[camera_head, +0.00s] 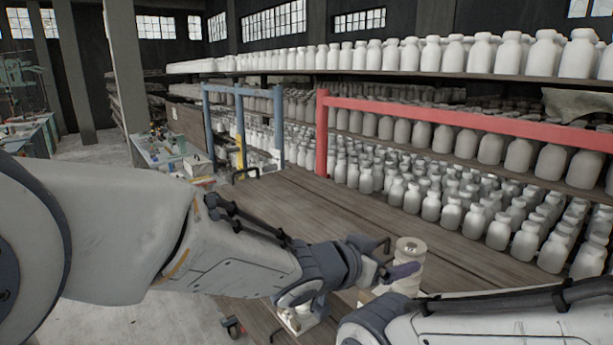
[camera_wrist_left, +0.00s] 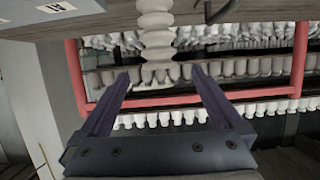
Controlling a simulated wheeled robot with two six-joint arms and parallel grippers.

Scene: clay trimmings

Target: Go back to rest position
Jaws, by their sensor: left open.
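My left gripper (camera_head: 394,260) reaches in from the left over the wooden table in the head view. In the left wrist view its two dark fingers (camera_wrist_left: 157,82) are spread wide with nothing held between them. A pale ribbed clay piece (camera_head: 409,250) stands on the table close by the fingers. In the left wrist view the picture is upside down, and the ribbed piece (camera_wrist_left: 156,32) shows beyond the fingertips, lined up with the gap. In the head view a finger partly overlaps it; contact cannot be told. My right arm crosses the lower right, with its gripper out of view.
The wooden table (camera_head: 335,209) has bare planks beyond the arm. A red rail (camera_head: 460,121) and a blue frame (camera_head: 240,92) stand behind it, before shelves of white bottles (camera_head: 440,55). A small dark hook-like thing (camera_head: 245,174) lies at the table's far left.

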